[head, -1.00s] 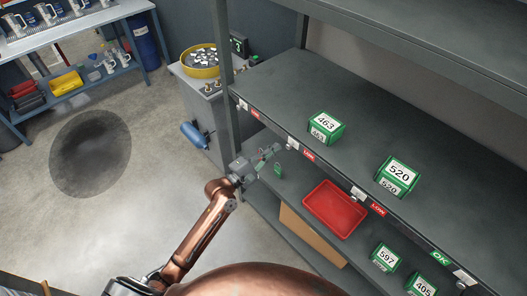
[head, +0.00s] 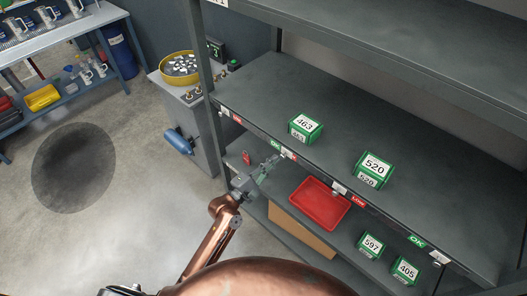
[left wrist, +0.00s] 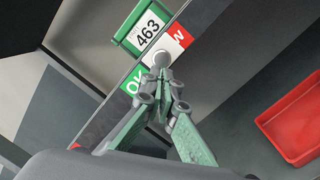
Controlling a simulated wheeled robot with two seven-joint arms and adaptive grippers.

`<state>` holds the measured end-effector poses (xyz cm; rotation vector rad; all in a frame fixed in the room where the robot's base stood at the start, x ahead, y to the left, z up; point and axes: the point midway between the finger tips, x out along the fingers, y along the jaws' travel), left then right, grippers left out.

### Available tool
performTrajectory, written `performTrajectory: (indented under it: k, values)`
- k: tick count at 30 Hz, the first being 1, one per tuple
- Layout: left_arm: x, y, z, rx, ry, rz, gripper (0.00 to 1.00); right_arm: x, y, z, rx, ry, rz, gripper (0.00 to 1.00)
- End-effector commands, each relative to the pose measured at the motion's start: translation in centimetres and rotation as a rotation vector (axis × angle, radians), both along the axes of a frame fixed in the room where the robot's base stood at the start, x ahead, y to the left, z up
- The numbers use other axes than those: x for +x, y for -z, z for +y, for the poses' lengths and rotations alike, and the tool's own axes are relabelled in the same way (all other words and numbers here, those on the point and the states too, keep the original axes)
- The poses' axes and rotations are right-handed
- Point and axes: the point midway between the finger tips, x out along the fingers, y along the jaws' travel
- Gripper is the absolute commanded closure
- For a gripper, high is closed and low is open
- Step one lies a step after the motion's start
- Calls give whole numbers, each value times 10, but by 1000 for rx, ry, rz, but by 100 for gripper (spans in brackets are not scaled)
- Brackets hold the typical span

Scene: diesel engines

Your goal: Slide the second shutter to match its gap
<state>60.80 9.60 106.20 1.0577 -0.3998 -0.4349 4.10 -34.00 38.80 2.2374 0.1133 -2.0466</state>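The second shutter (head: 288,154) sits on the shelf's front rail below the green box 463 (head: 305,124). A green OK label shows to its left, and a little red shows to its right. My left gripper (head: 276,160) is at this shutter. In the left wrist view its green fingers (left wrist: 160,90) come together at the shutter's round grey knob (left wrist: 162,60) and appear closed on it. The green OK label (left wrist: 133,84) is left of the knob, the red label (left wrist: 180,36) upper right. My right gripper is not in view.
Other shutters are the first (head: 224,112), the third (head: 338,187) and the fourth (head: 440,257). Box 520 (head: 373,168) stands on the same shelf. A red tray (head: 320,204) and boxes 597 (head: 370,244) and 405 (head: 406,269) are on the lower shelf.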

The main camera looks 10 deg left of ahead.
Motion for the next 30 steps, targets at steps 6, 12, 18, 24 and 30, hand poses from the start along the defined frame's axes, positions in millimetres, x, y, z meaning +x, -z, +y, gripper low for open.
performTrajectory:
  k: [6,12,18,24,30]
  values:
    - [-10,-4,-18,-2,-2,-5,100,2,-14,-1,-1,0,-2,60]
    - [-10,-2,-18,-2,-2,-6,100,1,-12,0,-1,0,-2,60]
    - [-10,-1,-17,-1,-1,-5,100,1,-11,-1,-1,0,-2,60]
    - [-5,13,3,4,-2,-5,100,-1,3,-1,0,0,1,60]
    - [-28,23,31,1,-1,-2,100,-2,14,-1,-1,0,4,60]
